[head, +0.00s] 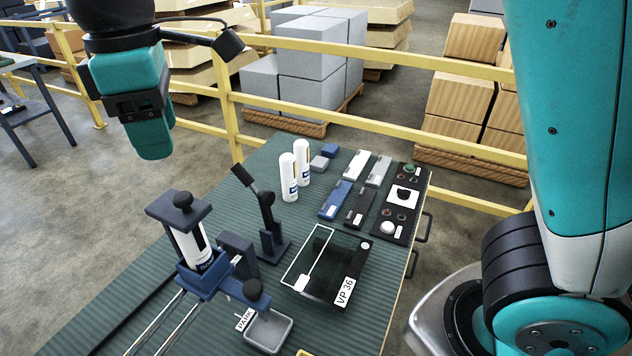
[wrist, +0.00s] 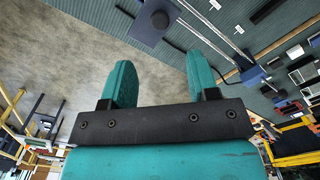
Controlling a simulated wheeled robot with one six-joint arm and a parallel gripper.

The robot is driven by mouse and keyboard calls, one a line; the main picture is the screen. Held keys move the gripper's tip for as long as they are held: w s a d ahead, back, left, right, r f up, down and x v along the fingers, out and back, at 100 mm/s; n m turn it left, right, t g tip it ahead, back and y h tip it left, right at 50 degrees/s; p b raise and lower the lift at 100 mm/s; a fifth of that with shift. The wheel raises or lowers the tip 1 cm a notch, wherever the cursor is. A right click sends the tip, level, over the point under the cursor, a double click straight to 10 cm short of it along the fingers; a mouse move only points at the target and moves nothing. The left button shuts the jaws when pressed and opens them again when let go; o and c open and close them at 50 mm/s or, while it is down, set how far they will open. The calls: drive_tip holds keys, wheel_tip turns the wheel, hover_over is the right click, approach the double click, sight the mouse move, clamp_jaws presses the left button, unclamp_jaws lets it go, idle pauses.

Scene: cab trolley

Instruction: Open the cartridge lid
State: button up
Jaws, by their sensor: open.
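The cartridge lid, a dark square plate with a round knob on top (head: 180,207), sits over a white cartridge (head: 190,247) in a blue holder (head: 207,282) at the table's left side. The lid looks closed. It also shows in the wrist view as a dark square with a knob (wrist: 149,23), beyond my fingertips. My gripper (head: 155,152) hangs above and behind the lid, to its upper left, clear of it. In the wrist view my gripper (wrist: 158,75) has its two teal fingers apart with nothing between them.
A black lever (head: 264,205) stands right of the holder. Two white cartridges (head: 288,180), a VP 36 case (head: 332,262), several small blocks and a control panel (head: 397,215) occupy the right. Yellow rails (head: 370,123) run behind.

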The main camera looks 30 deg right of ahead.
wheel_tip(320, 180, up, 8)
drive_tip(key=s+d+f+m+y+p, duration=0.1)
drive_tip(key=s+d+f+m, duration=0.3)
drive_tip(key=s, duration=0.4)
drive_tip(key=s+d+f+m+y+p, duration=0.2)
drive_tip(key=s+d+f+m+y, duration=0.1)
drive_tip(key=s+d+f, duration=0.3)
drive_tip(key=shift+s+d+m+p, duration=0.3)
drive_tip(key=shift+s+d+m, duration=0.4)
drive_tip(key=shift+s+d, duration=0.35)
drive_tip(key=shift+s, duration=0.1)
